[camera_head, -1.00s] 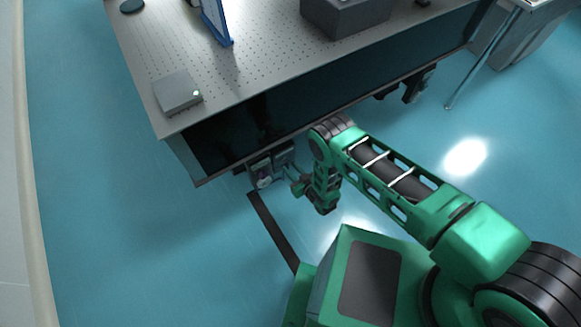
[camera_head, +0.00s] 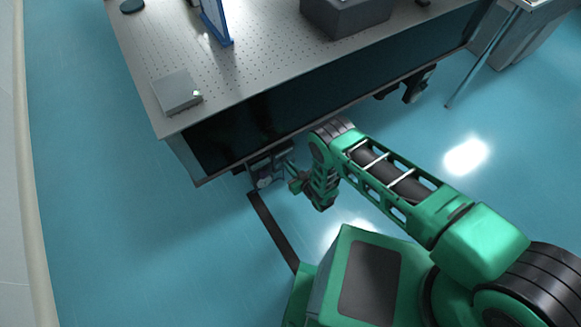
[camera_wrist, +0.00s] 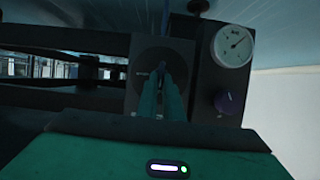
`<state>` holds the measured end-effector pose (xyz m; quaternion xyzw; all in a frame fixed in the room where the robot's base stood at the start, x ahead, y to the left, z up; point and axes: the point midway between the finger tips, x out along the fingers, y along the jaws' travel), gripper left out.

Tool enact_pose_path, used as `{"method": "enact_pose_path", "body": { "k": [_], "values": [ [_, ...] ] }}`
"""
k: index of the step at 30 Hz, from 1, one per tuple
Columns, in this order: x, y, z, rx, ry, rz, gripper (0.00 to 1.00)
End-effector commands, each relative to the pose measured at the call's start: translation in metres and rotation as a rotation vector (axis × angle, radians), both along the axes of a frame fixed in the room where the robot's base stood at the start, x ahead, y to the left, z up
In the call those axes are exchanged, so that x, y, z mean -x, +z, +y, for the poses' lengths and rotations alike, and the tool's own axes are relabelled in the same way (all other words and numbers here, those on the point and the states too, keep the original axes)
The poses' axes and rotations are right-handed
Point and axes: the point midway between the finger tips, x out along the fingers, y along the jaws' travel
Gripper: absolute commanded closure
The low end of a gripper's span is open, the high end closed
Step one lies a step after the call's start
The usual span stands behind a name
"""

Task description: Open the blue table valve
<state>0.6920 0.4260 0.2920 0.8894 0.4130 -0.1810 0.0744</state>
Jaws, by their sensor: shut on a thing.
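The valve (camera_wrist: 160,68) is a small dark-blue handle on a round dark dial with small pale lettering, on the face of a dark box under the table. My gripper (camera_wrist: 160,92) has its two green fingers closed on the handle from the front; they hide much of it. In the head view my gripper (camera_head: 292,171) reaches the valve box (camera_head: 266,166) below the table's near edge. The handle itself cannot be made out there. The handle looks roughly upright in the wrist view, but its exact angle is hard to tell.
A white round gauge (camera_wrist: 233,46) and a purple knob (camera_wrist: 229,102) sit right of the valve. The optical table (camera_head: 245,75) overhangs the box and carries a small grey box (camera_head: 177,92). A dark strip (camera_head: 272,231) lies on the floor. Open floor (camera_head: 110,240) is at left.

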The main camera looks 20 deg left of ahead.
Motion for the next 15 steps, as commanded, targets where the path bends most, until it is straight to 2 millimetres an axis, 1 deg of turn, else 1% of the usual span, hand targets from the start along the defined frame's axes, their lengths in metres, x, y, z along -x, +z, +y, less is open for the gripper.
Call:
{"method": "enact_pose_path", "body": {
  "k": [8, 15],
  "values": [
    [-0.0017, -0.0003, -0.0017, -0.083, 0.001, 0.098, 1.00],
    [-0.0044, -0.0020, -0.0047, -0.212, 0.000, 0.251, 1.00]
  ]
}}
